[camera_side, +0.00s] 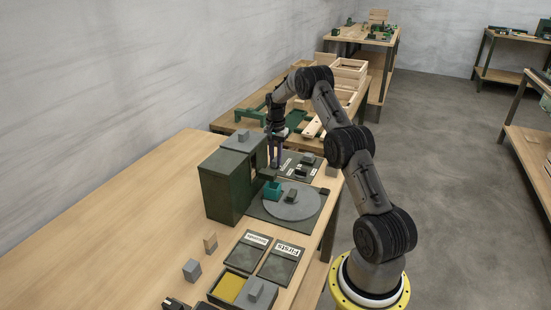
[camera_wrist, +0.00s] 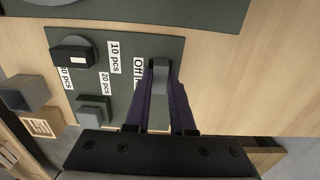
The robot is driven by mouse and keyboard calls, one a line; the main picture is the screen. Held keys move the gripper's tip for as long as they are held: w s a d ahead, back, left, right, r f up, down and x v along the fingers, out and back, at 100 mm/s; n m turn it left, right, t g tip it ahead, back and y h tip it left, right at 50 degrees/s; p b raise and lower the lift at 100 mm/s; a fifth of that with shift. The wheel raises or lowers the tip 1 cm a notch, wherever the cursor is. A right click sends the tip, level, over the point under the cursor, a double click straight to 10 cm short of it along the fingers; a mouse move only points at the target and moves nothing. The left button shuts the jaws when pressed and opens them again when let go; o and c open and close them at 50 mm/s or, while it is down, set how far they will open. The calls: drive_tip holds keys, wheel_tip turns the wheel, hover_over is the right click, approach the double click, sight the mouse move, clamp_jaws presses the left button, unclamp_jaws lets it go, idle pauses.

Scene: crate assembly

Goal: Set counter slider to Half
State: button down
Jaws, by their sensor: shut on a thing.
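The counter panel (camera_wrist: 130,48) is a dark plate with white labels, seen from above in the wrist view and behind the turntable in the side view (camera_side: 291,160). The counter slider (camera_wrist: 160,82) is a grey block beside a label starting with "Off" (camera_wrist: 138,78); the rest of that label is hidden. My gripper (camera_wrist: 163,72) points down at the panel, its two dark purple fingers closed on the slider. In the side view my gripper (camera_side: 275,165) is at the panel's left end, behind the green cabinet. The slider's track is mostly hidden by the fingers.
The panel also bears a round dial with a dark handle (camera_wrist: 72,54) and a grey block (camera_wrist: 94,105), near "10 pcs" and "20 pcs" labels. A tall green cabinet (camera_side: 222,186) and a grey turntable (camera_side: 291,206) stand close by.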

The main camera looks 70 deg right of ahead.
drive_tip(key=shift+d+r, duration=0.1)
drive_tip(key=shift+d, duration=1.4)
drive_tip(key=c, duration=0.8)
unclamp_jaws()
drive_tip(key=shift+o, duration=0.2)
wheel_tip(320, 180, up, 14)
drive_tip(key=shift+a, duration=0.1)
